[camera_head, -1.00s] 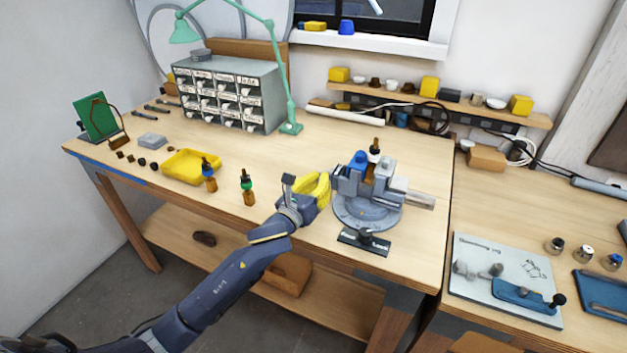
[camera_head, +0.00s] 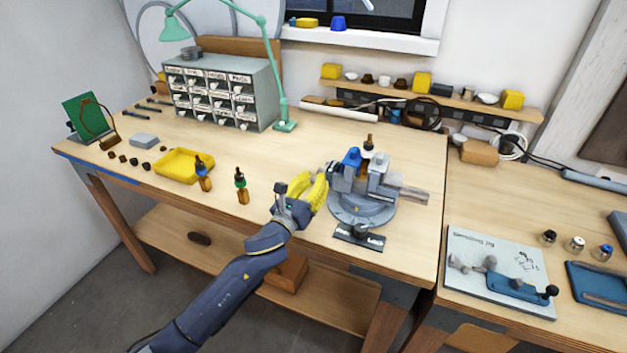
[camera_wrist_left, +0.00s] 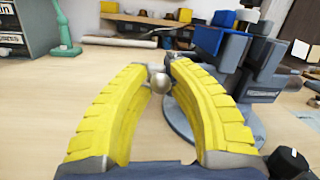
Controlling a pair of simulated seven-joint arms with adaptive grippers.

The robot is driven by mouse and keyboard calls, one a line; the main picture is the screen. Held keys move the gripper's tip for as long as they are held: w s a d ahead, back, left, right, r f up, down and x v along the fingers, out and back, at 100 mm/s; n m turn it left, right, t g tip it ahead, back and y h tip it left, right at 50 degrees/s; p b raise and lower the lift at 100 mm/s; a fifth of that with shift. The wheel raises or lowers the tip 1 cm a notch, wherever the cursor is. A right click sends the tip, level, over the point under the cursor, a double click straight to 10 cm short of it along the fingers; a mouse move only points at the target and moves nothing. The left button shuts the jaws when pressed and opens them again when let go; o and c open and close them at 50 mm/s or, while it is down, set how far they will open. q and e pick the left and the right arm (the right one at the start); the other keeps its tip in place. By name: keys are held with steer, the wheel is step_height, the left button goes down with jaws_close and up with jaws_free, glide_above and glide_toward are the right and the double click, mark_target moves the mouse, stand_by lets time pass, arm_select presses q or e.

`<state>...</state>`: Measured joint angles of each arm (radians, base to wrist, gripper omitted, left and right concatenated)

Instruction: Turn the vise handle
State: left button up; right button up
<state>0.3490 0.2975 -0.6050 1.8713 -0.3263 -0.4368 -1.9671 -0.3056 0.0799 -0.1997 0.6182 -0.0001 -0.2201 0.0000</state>
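The grey-blue vise (camera_head: 362,208) stands on its round base near the front edge of the bench, and its blue and dark jaw blocks also fill the right side of the left wrist view (camera_wrist_left: 262,70). A small round metal knob of the vise handle (camera_wrist_left: 160,84) shows between the yellow fingers in the left wrist view. My left gripper (camera_head: 322,186) is just left of the vise. Its fingers (camera_wrist_left: 160,68) are apart, one on each side of the knob, with gaps visible. Whether a finger touches the knob I cannot tell. My right gripper is not in view.
A black plate (camera_head: 359,236) lies in front of the vise. Two amber bottles, one green-topped (camera_head: 242,188), and a yellow tray (camera_head: 184,166) stand to the left. A drawer cabinet (camera_head: 222,95) and green lamp (camera_head: 285,126) are behind. The bench between cabinet and vise is mostly clear.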

arm_select(q)
steer(key=o, duration=0.5)
steer(key=shift+s, duration=0.1)
steer(key=v, duration=1.1)
steer(key=shift+s+a+f, duration=0.1)
steer(key=shift+s+a, duration=0.05)
steer(key=shift+s, duration=0.2)
